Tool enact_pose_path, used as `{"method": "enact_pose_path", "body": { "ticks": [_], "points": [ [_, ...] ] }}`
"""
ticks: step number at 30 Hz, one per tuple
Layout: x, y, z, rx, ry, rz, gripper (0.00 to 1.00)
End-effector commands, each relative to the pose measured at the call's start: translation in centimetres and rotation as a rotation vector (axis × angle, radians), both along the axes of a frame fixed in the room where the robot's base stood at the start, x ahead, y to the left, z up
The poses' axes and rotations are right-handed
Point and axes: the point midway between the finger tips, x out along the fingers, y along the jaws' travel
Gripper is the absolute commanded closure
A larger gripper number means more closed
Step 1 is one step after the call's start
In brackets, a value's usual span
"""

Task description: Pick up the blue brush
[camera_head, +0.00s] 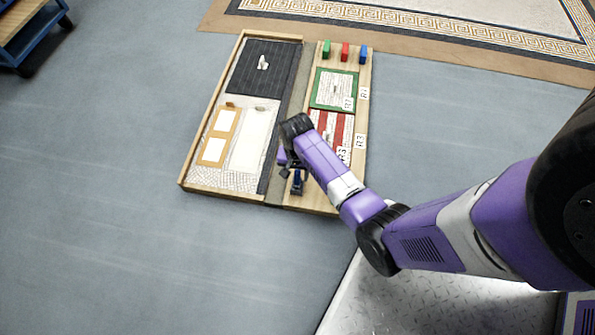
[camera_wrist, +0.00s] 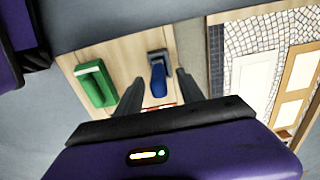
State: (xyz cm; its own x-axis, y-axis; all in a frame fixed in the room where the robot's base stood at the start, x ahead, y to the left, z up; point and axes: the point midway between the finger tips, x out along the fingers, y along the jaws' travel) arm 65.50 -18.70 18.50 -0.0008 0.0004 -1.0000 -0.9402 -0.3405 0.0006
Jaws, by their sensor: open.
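The blue brush (camera_wrist: 158,80) lies on the near end of the wooden board. In the head view the blue brush (camera_head: 297,184) shows just below my gripper (camera_head: 289,170). In the wrist view my gripper (camera_wrist: 159,86) is open, with one dark finger on each side of the brush in the picture. The brush seems to be beyond the fingertips and not gripped. I cannot tell the exact height gap.
A green piece (camera_wrist: 95,84) lies beside the brush; my arm hides it in the head view. Green (camera_head: 326,49), red (camera_head: 345,52) and blue (camera_head: 363,54) blocks stand at the board's far end. A mosaic panel (camera_head: 187,178) lies left. A red-striped panel (camera_head: 345,128) is near my arm.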

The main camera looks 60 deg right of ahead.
Motion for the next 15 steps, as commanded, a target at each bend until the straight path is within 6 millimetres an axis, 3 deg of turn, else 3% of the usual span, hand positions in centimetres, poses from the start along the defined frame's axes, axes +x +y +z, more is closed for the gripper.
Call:
{"method": "enact_pose_path", "body": {
  "ticks": [1, 6, 14, 15],
  "points": [
    [-0.1, -0.1, -1.3, 0.000, 0.000, 0.000, 0.55],
    [-0.2, -0.1, -3.2, 0.000, 0.000, 0.001, 0.55],
    [-0.2, -0.1, -3.2, -0.001, 0.000, 0.001, 0.55],
    [-0.2, -0.1, -3.2, -0.001, 0.000, 0.001, 0.58]
  ]
}}
